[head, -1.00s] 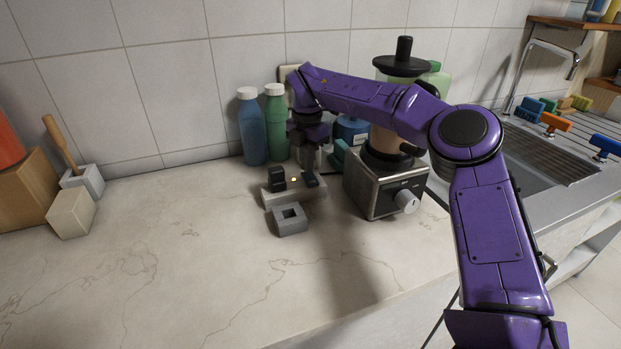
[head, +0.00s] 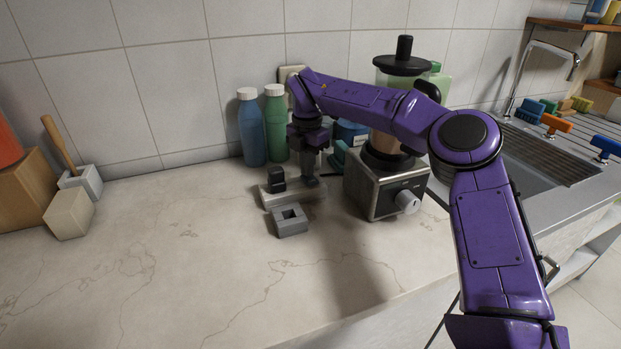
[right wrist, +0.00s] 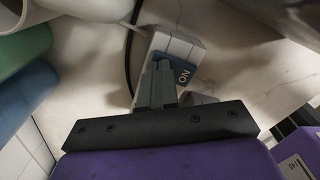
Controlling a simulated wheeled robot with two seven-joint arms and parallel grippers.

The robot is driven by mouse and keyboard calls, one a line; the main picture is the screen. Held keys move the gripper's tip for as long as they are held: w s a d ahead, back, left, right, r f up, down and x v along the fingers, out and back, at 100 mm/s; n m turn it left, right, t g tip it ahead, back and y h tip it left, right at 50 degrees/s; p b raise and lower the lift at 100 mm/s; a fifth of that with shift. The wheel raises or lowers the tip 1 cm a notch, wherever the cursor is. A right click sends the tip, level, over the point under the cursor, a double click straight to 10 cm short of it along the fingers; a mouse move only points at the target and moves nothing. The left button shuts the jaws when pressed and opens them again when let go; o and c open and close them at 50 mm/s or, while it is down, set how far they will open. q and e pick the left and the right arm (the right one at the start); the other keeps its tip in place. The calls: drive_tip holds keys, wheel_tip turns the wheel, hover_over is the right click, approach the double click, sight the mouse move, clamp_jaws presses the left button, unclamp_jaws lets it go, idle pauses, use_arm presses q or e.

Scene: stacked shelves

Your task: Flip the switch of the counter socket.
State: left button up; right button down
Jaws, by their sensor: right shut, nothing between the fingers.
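The counter socket (head: 290,199) is a pale grey block on the counter, with a black plug (head: 277,179) standing in its left part. In the right wrist view, the socket (right wrist: 178,44) carries a dark blue switch (right wrist: 184,74) marked ON. My right gripper (head: 312,182) points down over the right end of the socket, where it mostly hides the switch. Its fingers (right wrist: 161,84) are shut and empty, with the tips at the switch; they look in contact with it. My left gripper is not in view.
A grey block with a square hole (head: 290,222) lies just in front of the socket. A blender (head: 385,190) stands close on the right. A blue bottle (head: 252,130) and a green bottle (head: 277,125) stand behind. The front left counter is clear.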

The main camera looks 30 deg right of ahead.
wheel_tip(320, 180, up, 7)
drive_tip(key=p, duration=0.5)
idle(0.3)
